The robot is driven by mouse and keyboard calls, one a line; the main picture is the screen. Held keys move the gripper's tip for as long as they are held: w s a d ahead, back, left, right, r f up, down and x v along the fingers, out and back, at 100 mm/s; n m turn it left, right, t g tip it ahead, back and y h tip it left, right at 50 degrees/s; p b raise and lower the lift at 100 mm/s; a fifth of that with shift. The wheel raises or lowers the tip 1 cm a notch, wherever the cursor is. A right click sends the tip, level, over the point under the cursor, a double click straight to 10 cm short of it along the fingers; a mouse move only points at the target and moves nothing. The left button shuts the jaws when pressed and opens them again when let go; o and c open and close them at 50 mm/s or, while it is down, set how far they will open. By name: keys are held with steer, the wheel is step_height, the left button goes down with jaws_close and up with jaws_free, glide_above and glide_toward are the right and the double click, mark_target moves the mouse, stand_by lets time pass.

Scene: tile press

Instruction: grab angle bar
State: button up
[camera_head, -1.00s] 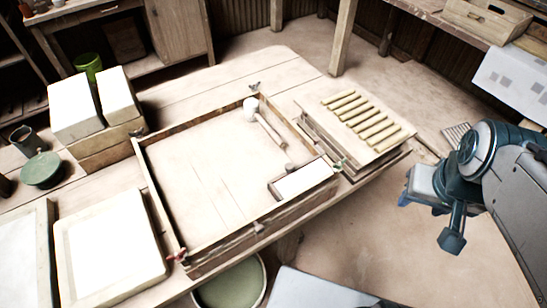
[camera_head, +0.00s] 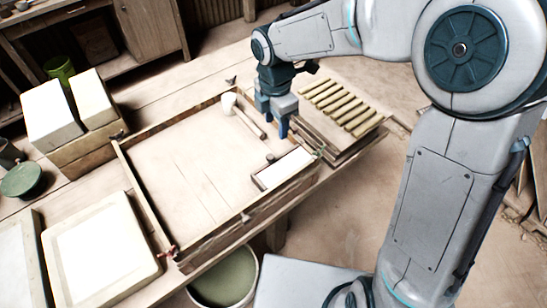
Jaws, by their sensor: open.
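What looks like the angle bar (camera_head: 285,169), a pale piece with a darker brown edge, lies in the right front corner of the shallow wooden frame (camera_head: 222,222). A small dark knob shows at its back end. My gripper (camera_head: 274,124) points down over the frame's right side, above and behind the angle bar and apart from it. Its blue fingers are open, with nothing seen between them. It partly hides the frame's right wall.
A mallet (camera_head: 229,102) lies in the frame, its handle running close to my gripper. A board with several yellowish strips (camera_head: 342,103) is to the right. Pale blocks (camera_head: 50,123) and a white slab (camera_head: 98,252) stand left. The frame's middle is clear.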

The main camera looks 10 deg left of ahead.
steer(key=a+n, duration=0.1)
glide_above(271, 156)
step_height(271, 156, down, 9)
steer(key=shift+w+a+r, duration=0.1)
steer(key=shift+w, duration=0.05)
steer(key=shift+f+p, duration=0.6)
steer(key=shift+f, duration=2.1)
jaws_close()
